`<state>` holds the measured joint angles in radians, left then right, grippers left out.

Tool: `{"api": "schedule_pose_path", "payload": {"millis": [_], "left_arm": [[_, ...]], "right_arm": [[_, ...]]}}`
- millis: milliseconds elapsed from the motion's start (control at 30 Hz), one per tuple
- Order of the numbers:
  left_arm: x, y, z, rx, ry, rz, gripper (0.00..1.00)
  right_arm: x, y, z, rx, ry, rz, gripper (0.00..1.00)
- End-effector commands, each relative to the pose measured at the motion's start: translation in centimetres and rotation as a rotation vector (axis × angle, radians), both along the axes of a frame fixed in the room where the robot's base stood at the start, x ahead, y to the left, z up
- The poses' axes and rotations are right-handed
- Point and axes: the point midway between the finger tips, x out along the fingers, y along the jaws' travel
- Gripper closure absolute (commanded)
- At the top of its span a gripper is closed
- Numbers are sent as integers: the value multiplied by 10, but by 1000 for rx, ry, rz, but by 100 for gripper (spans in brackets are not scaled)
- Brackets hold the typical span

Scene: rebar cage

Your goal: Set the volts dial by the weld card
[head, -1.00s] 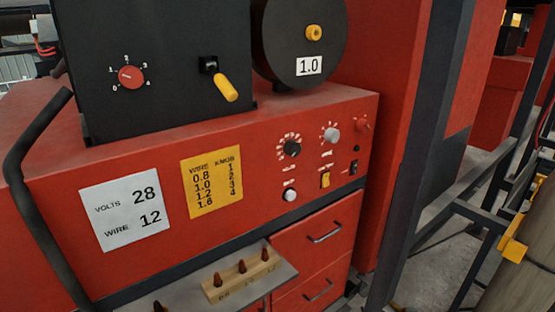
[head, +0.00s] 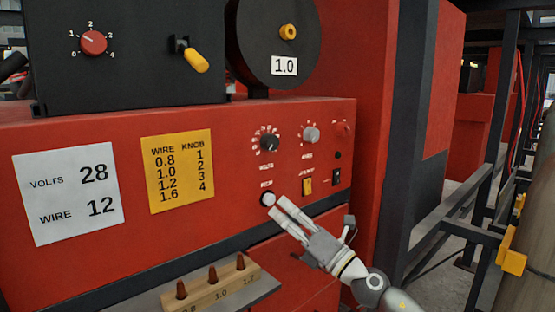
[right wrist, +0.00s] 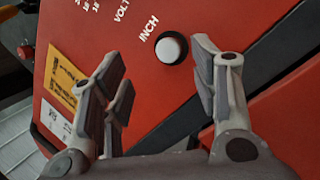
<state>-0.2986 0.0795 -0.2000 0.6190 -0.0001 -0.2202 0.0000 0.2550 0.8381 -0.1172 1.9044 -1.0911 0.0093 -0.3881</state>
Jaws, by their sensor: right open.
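The volts dial (head: 268,143) is a black knob with a ring of white marks on the red welder panel. The white weld card (head: 68,192) on the panel's left reads VOLTS 28 and WIRE 12. My right gripper (head: 280,208) is open and empty in front of the panel, below the volts dial. Its fingertips are close to the white INCH button (head: 268,199). In the right wrist view the INCH button (right wrist: 171,48) shows between the open fingers (right wrist: 163,75); I cannot tell whether they touch the panel. My left gripper is not in view.
A grey knob (head: 310,135) sits right of the volts dial, with a yellow switch (head: 307,186) below it. A yellow wire and knob card (head: 178,173) is beside the weld card. A shelf (head: 262,286) with a tip holder (head: 212,288) juts out below. A dark post (head: 405,150) stands at right.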

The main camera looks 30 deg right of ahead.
Motion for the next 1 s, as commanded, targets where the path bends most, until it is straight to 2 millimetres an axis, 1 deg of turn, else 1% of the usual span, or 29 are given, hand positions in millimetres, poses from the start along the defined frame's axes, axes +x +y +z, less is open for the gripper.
{"api": "schedule_pose_path", "payload": {"millis": [33, 67, 100, 167, 200, 233, 300, 400, 500, 600, 667, 767, 867, 1000], "left_arm": [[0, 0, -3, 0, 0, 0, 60], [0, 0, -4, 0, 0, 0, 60], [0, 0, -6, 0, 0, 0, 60], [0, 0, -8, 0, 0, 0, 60], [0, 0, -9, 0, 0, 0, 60], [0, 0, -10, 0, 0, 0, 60], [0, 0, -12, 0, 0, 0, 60], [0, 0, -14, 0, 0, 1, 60], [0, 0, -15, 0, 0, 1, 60], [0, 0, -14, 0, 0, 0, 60], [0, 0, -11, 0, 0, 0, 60], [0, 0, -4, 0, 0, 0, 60], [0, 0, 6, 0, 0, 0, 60], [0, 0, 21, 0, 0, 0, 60]], "right_arm": [[-8, 11, 34, -209, -88, 14, 45], [-13, 16, 50, -333, -134, 14, 45], [-20, 22, 68, -496, -189, 8, 45], [-30, 25, 89, -739, -258, -18, 45], [-36, 25, 101, -894, -295, -45, 45], [-40, 22, 109, -1002, -314, -68, 45], [-48, 13, 124, -1229, -345, -131, 45], [-57, -6, 142, -1472, -355, -221, 45], [-63, -20, 153, -1616, -345, -284, 45], [-65, -27, 159, -1674, -336, -313, 45], [-63, -28, 160, -1683, -334, -318, 45], [-56, -25, 162, -1679, -335, -316, 45], [-45, -20, 164, -1676, -336, -315, 45], [-25, -13, 165, -1675, -336, -315, 45]]}}
